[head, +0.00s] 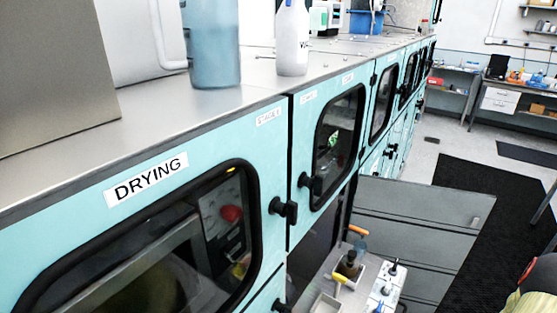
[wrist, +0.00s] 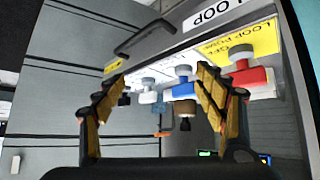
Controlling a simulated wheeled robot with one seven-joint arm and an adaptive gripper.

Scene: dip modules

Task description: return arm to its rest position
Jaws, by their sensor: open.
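My gripper (wrist: 161,80) shows in the wrist view with its two yellow-padded fingers spread wide apart. Nothing is held between them. Beyond the fingers are a white-and-blue valve (wrist: 182,82) and a red-and-white valve (wrist: 247,78), on a panel with a "LOOP" label (wrist: 217,14). The valves look apart from the fingers, though the right finger overlaps part of the view. I cannot make out my gripper in the head view.
A teal cabinet row with a "DRYING" door (head: 146,180) runs along the left. An open grey door panel (head: 415,215) sticks out into the aisle. A low tray (head: 325,306) holds bottles and fittings beside it. Dark floor mat (head: 480,205) is clear to the right.

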